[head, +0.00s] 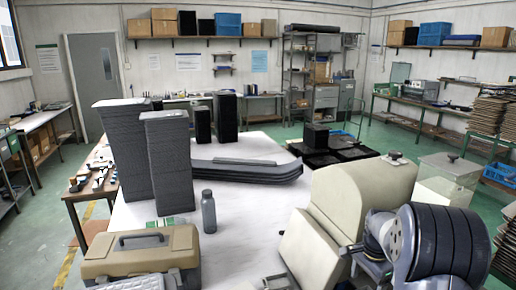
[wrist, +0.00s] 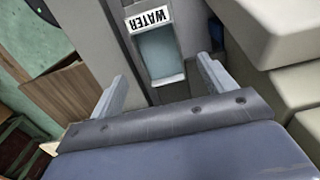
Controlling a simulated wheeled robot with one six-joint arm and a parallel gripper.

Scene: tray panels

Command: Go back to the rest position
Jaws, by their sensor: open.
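My gripper (wrist: 163,68) is open in the wrist view, with its two grey fingers spread apart and nothing held between them. Beyond the fingers is a grey surface with an upside-down "WATER" label (wrist: 150,19) above a pale blue-green window (wrist: 162,52). Whether the fingers touch anything there, I cannot tell. In the head view my arm is at the lower right, in front of a bulky cream block (head: 362,195); the gripper's fingers cannot be made out clearly there.
The white table (head: 245,215) holds tall dark stacks (head: 168,165), flat grey panels (head: 245,172), a grey bottle (head: 208,212) and a tan toolbox (head: 140,258). A clear box (head: 447,180) stands right of the cream block. Cream blocks (wrist: 285,40) crowd the wrist view's right.

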